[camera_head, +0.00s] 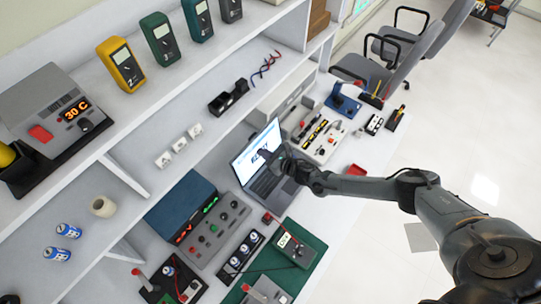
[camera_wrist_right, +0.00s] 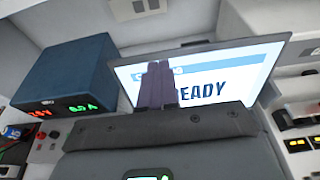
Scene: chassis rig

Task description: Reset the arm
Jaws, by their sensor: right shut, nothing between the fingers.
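My right arm reaches in from the right in the head view. Its gripper (camera_head: 272,154) is in front of the open laptop (camera_head: 246,166), over its keyboard side and close to the screen. In the right wrist view the two dark fingers (camera_wrist_right: 157,84) are together with nothing between them. They cover part of the lit laptop screen (camera_wrist_right: 232,82), which reads "READY". I cannot tell whether the fingertips touch the screen. My left gripper is not in view.
A blue-topped power supply (camera_head: 183,204) with lit readouts stands left of the laptop. A green mat (camera_head: 312,247) with a meter lies in front. Shelves (camera_head: 180,100) rise behind.

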